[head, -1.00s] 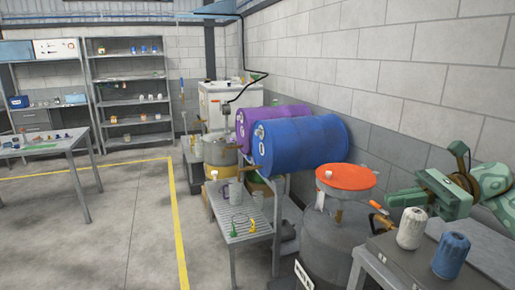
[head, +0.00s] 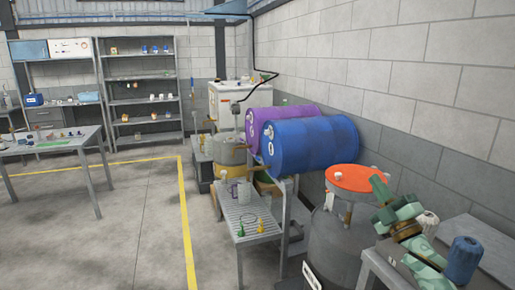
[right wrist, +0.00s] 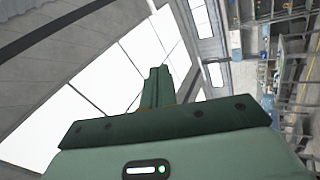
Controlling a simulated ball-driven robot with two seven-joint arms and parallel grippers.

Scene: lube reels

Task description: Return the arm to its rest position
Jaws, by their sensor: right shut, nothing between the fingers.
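My right gripper (head: 380,188) is green and points upward in the head view, in front of the orange-topped drum and above the near end of the grey bench. In the right wrist view its fingers (right wrist: 155,87) are together with nothing between them, against bright ceiling panels. My right forearm runs down to the bottom edge of the head view. My left arm and gripper are not in view.
A pale canister (head: 427,222), partly hidden by my arm, and a blue canister (head: 463,258) stand on the bench (head: 482,237). The orange-topped drum (head: 352,179) stands close behind my gripper. Blue (head: 315,145) and purple (head: 258,122) drums lie beyond. Open floor (head: 130,225) is at left.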

